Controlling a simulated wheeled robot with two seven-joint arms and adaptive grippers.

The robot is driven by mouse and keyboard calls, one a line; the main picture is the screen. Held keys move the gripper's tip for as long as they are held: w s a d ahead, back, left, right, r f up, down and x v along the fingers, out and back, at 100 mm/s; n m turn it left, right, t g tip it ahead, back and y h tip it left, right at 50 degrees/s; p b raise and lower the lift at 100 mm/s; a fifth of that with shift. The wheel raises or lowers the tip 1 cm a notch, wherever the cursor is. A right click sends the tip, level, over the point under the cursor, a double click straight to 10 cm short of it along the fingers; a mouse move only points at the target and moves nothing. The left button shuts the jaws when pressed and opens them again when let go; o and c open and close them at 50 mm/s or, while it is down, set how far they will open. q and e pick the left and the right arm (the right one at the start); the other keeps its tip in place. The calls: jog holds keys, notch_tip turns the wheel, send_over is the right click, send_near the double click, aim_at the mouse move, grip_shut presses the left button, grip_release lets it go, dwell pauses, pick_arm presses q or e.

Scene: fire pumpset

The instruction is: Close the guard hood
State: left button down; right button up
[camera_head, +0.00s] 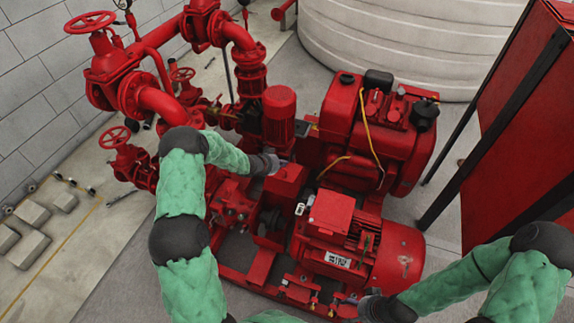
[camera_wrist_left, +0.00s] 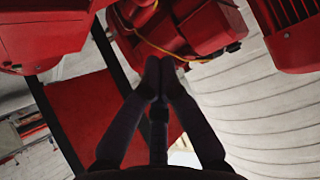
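A red box-shaped cover (camera_head: 287,182), which appears to be the guard hood, sits mid-pumpset between the pump and the large red motor (camera_head: 395,255). I cannot tell how far it is open. My left gripper (camera_head: 282,160) is at the top edge of this cover; I cannot tell whether it touches. In the left wrist view, the fingers of my left gripper (camera_wrist_left: 159,62) come together at the tips with nothing visible between them. My right gripper (camera_head: 345,301) is low by the front of the motor, small and partly hidden, so its fingers are unclear.
A red engine (camera_head: 380,135) stands behind the cover. Red valves and pipes (camera_head: 150,95) rise at the left by a grey block wall (camera_head: 35,85). A white ribbed tank (camera_head: 410,40) is behind, and a red cabinet (camera_head: 525,130) with dark posts is at the right.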

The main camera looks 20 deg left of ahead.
pick_arm(q)
jog(key=b, duration=0.2)
send_over(293, 173)
notch_tip(293, 173, down, 6)
jog(key=shift+d, duration=0.15)
jog(key=shift+s+a+f, duration=0.1)
jog(key=shift+s+a, duration=0.05)
jog(key=shift+a, duration=0.05)
jog(key=shift+s+a+f, duration=0.15)
jog(key=shift+s+a, duration=0.15)
jog(key=shift+s, duration=0.45)
jog(key=shift+s+a+f, duration=0.15)
jog(key=shift+s+a, duration=0.15)
jog(key=shift+s, duration=0.45)
